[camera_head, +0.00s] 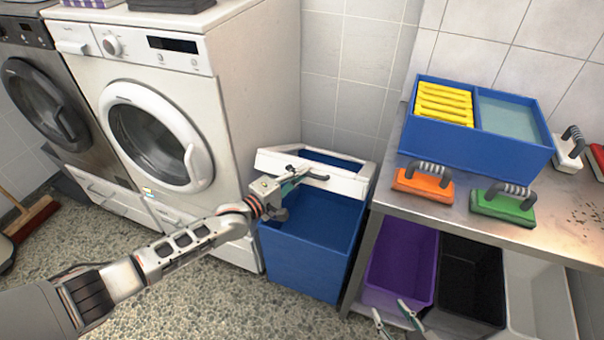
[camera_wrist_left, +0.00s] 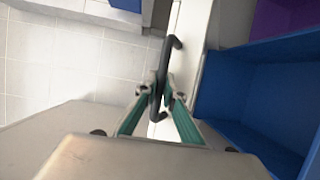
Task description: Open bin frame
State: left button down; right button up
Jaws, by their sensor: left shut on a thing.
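The blue bin (camera_head: 306,262) stands on the floor between the white washing machine and the metal table. Its white frame (camera_head: 346,184) is tilted up toward the wall, and the inside of the bin shows below it. In the left wrist view the frame (camera_wrist_left: 190,62) appears as a narrow white strip beside the open blue bin (camera_wrist_left: 250,95). My left gripper (camera_head: 297,178) is shut on the frame's dark handle (camera_head: 318,176), and the handle (camera_wrist_left: 163,75) also shows between its fingers in the left wrist view. My right gripper (camera_head: 392,312) shows only its parted fingertips at the bottom edge, empty.
The washing machine (camera_head: 255,75) stands close on the left. The metal table (camera_head: 450,195) on the right holds a blue divided box (camera_head: 480,142), an orange brush (camera_head: 421,186) and a green brush (camera_head: 502,208). Purple (camera_head: 402,262) and black (camera_head: 470,275) bins stand below it.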

pick_arm(q)
jog(key=c, duration=2.1)
grip_release()
jog(key=shift+c, duration=0.2)
jog(key=v, duration=1.2)
